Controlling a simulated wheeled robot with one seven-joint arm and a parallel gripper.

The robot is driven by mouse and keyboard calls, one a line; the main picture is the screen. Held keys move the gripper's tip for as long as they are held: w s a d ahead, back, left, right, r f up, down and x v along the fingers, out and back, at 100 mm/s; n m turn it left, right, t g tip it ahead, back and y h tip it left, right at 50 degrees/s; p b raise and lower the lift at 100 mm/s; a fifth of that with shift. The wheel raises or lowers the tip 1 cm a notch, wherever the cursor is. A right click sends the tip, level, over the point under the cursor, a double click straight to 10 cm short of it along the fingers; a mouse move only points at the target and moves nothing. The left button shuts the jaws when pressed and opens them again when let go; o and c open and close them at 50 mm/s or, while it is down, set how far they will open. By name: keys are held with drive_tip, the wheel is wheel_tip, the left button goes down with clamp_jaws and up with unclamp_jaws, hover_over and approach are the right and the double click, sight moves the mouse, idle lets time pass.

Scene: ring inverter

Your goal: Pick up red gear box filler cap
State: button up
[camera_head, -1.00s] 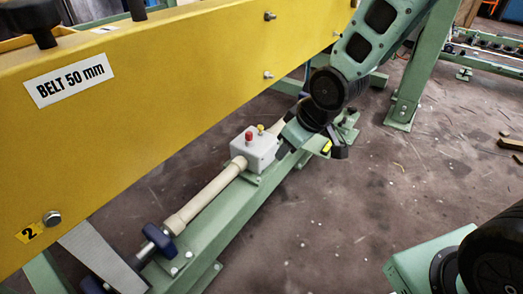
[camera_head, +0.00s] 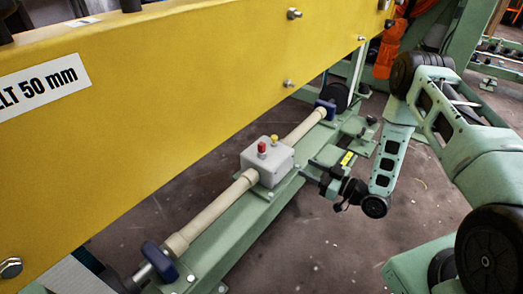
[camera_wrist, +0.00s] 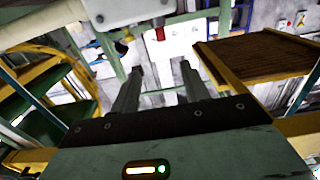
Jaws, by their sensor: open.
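The red filler cap (camera_head: 262,147) stands on top of a pale grey gear box (camera_head: 269,166), next to a smaller yellow cap (camera_head: 274,140). My gripper (camera_head: 312,173) is just right of the box in the head view, apart from it. In the wrist view the scene looks upside down: the gear box (camera_wrist: 125,10) is at the top edge, with the red cap (camera_wrist: 160,34) pointing down from it. There my gripper (camera_wrist: 162,67) is open, with nothing between its fingers, and the cap appears beyond the gap between the fingertips.
A large yellow belt panel (camera_head: 200,85) stands close behind and above. Bare floor (camera_head: 320,245) lies in front.

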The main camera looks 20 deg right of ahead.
drive_tip(key=b, duration=0.5)
approach(264, 145)
drive_tip(key=w+a+f, duration=0.1)
drive_tip(key=w, duration=0.2)
drive_tip(key=b+x, duration=0.2)
drive_tip(key=x, duration=0.1)
drive_tip(key=b+x, duration=0.1)
drive_tip(key=shift+w+a+r+b, duration=0.1)
drive_tip(key=shift+a+r+b, duration=0.15)
drive_tip(key=shift+a+b, duration=0.25)
drive_tip(key=shift+w+a+r, duration=0.15)
drive_tip(key=shift+w+a, duration=0.2)
clamp_jaws()
